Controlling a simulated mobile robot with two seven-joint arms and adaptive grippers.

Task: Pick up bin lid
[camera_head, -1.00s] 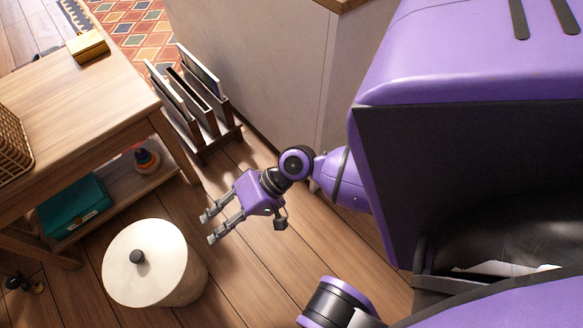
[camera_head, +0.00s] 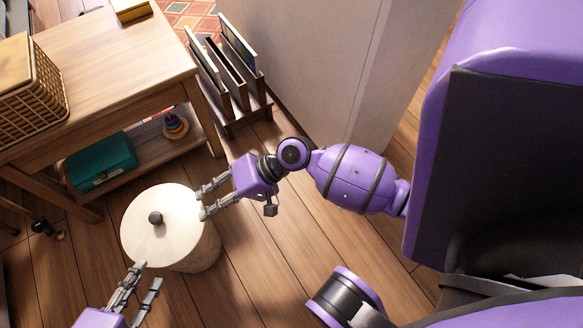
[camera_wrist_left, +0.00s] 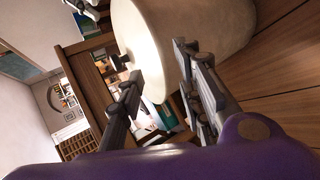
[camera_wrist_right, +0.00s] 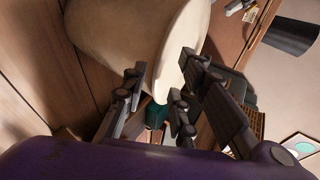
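The round, cream-white bin (camera_head: 206,252) stands on the wood floor with its pale lid (camera_head: 178,232) on top. A dark knob (camera_head: 156,218) sits at the lid's middle and also shows in the left wrist view (camera_wrist_left: 117,62). My right gripper (camera_head: 201,203) is open, its fingertips at the lid's right rim; I cannot tell whether they touch. My left gripper (camera_head: 148,276) is open and empty near the lid's lower edge. The bin also shows close to the fingers in the right wrist view (camera_wrist_right: 125,35).
A wooden table (camera_head: 115,75) with a wicker basket (camera_head: 30,100) stands behind the bin. Its lower shelf holds a teal box (camera_head: 100,160) and a ring toy (camera_head: 174,127). A rack (camera_head: 230,90) stands by the wall. Floor to the bin's right is clear.

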